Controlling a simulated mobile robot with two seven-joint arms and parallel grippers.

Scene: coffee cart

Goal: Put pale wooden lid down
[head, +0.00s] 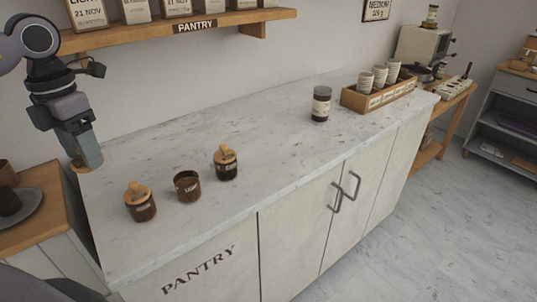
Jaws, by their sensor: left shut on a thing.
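My left gripper (84,160) points down at the left end of the marble counter (260,130). It is shut on the pale wooden lid (80,168), which shows only in part below the fingers. I cannot tell how high the lid is above the surface. An open brown jar (187,188) with a label stands on the counter to the right, without a lid. A lidded jar (141,205) stands left of it and another lidded jar (226,165) stands right of it. My right gripper is not in view.
A dark jar (321,104) and a wooden crate of cups (382,92) stand at the counter's far right. A pantry shelf (180,30) with packets hangs above. A wooden side table (45,225) with a plate is at left. The counter's middle is clear.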

